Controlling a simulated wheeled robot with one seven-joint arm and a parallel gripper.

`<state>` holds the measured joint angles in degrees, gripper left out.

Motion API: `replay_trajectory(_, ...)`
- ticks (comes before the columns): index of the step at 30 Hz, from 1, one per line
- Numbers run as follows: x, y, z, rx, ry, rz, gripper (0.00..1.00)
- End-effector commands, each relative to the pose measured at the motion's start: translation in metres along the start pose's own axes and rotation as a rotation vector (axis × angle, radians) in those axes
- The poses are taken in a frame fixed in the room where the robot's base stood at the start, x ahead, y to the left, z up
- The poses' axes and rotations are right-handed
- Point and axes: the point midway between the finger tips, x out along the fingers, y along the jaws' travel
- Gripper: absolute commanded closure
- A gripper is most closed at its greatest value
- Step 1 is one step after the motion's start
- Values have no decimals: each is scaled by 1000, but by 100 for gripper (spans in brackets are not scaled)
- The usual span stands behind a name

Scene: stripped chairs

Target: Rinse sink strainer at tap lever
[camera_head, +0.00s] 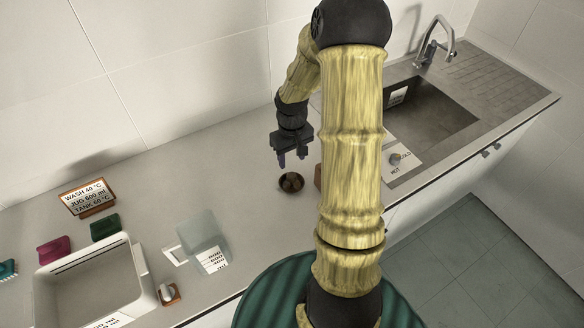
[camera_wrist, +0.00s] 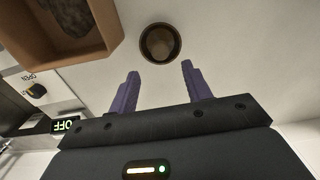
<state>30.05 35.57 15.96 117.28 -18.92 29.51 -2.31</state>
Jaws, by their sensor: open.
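A small round dark-rimmed cup (camera_head: 291,182) with brown contents sits on the counter; it may be the sink strainer, but I cannot tell for sure. It also shows in the wrist view (camera_wrist: 173,43). My gripper (camera_head: 292,160) is open and empty, pointing down above and just behind the cup. In the wrist view its purple fingers (camera_wrist: 160,70) are apart, with the cup beyond their tips. A lever knob (camera_head: 396,158) stands on a white labelled plate beside the sink (camera_head: 440,122). The curved metal tap (camera_head: 436,42) stands behind the basin.
A brown open box (camera_wrist: 108,22) holding a dark lump is close to the cup, mostly hidden by my arm in the head view. A clear jug (camera_head: 201,236), white basin (camera_head: 138,275), sign (camera_head: 87,198) and coloured blocks (camera_head: 106,228) stand left.

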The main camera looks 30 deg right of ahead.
Motion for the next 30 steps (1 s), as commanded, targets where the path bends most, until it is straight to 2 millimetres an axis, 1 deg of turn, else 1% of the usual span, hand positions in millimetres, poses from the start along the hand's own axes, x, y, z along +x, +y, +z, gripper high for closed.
replay_trajectory(3,-16,1,0,2,3,2,51)
replay_trajectory(7,-26,0,0,0,1,0,51)
replay_trajectory(10,-29,0,0,0,-1,0,51)
replay_trajectory(25,-29,0,0,0,0,0,51)
replay_trajectory(28,-33,-7,3,-4,5,5,51)
replay_trajectory(30,-40,-18,8,-9,14,13,51)
